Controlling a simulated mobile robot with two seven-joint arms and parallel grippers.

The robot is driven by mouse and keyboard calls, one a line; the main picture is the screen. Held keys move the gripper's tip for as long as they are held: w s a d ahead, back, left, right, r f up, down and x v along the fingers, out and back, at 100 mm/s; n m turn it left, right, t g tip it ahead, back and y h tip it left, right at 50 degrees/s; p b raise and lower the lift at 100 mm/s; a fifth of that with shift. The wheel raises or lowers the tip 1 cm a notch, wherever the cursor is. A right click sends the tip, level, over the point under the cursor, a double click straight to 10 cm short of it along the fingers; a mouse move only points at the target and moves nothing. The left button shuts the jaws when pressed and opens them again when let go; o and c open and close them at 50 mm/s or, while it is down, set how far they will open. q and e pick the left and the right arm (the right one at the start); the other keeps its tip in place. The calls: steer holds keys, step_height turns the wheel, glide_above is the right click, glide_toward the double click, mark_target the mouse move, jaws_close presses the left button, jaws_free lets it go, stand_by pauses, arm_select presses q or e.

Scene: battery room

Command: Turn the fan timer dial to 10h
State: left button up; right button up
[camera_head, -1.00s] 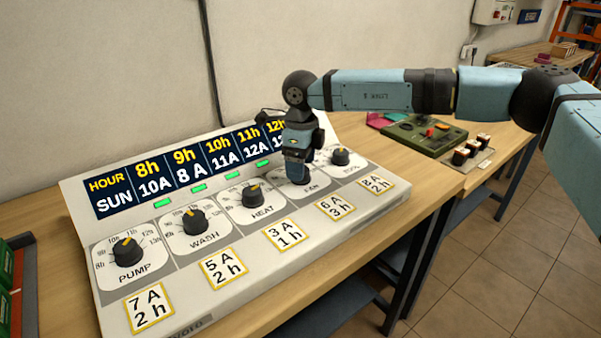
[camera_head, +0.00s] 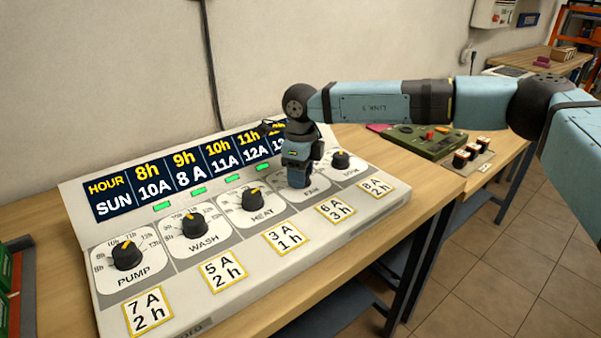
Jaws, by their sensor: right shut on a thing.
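The timer console (camera_head: 300,262) is a white sloped panel on the wooden table, with a row of black dials with yellow pointers. My right gripper (camera_head: 298,184) points down over the fan dial's place, between the heat dial (camera_head: 254,197) and the rightmost dial (camera_head: 341,160). It is shut on the fan dial, which it hides along with its hour marks, so the pointer cannot be read. The fan label (camera_head: 312,190) shows just below the gripper. The pump dial (camera_head: 127,255) and wash dial (camera_head: 194,224) stand free at the left. My left gripper is not in view.
An hour display (camera_head: 180,180) runs along the console's back, its right end partly hidden by my right arm. A green box with coloured buttons (camera_head: 425,141) and a small plate with several switches (camera_head: 466,155) lie to the right. A wall stands close behind.

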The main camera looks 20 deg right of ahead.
steer(key=shift+r+m+p, duration=0.1)
steer(key=shift+m+p, duration=0.65)
steer(key=shift+m, duration=1.95)
steer(key=o, duration=0.9)
steer(key=r+p, duration=0.1)
steer(key=r, duration=1.2)
steer(key=shift+d+r+p, duration=0.2)
steer(key=shift+r+p, duration=0.2)
